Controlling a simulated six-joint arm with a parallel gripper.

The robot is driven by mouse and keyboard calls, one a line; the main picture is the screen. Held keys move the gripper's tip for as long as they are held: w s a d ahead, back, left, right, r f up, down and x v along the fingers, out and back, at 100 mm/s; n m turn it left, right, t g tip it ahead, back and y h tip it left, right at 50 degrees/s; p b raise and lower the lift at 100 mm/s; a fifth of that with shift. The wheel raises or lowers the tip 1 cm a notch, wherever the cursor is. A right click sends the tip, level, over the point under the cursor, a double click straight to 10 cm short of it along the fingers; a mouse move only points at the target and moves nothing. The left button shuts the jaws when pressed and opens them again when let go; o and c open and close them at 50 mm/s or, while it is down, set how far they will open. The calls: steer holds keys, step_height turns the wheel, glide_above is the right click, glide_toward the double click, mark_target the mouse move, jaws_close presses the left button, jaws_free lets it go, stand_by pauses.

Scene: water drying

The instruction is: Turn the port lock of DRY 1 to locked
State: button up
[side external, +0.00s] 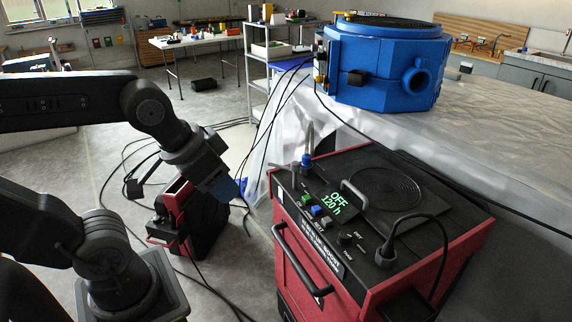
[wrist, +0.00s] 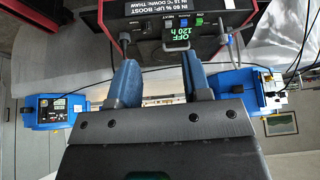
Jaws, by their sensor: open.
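A red dryer with a black top (side external: 345,165) stands at the right in the side external view. Its green display (side external: 338,204) reads OFF and 120 h; the display also shows upside down in the wrist view (wrist: 180,37). A blue fitting (side external: 306,160) and a small grey lever (side external: 295,172) sit at its back left corner. I cannot tell which part is the port lock, and no DRY 1 label is readable. My gripper (side external: 226,189) is open and empty, left of the dryer and apart from it. Its two blue fingers (wrist: 159,75) point toward the dryer in the wrist view.
A blue tank (side external: 385,70) stands on the foil-covered bench behind the dryer. A black-and-red case (side external: 190,215) is on the floor near my gripper. Cables hang between bench and floor. A plugged cord (side external: 390,250) and front handle (side external: 300,262) stick out from the dryer.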

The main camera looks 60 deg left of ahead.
steer(key=shift+o, duration=0.8)
steer(key=shift+w+r, duration=0.15)
steer(key=w+a+r+g, duration=0.2)
steer(key=w+a+r, duration=0.15)
steer(key=w, duration=0.55)
steer(key=n+g, duration=0.1)
steer(key=g, duration=0.3)
glide_above(295, 163)
step_height(295, 163, down, 6)
step_height(295, 163, down, 14)
steer(key=shift+r, duration=0.2)
jaws_close()
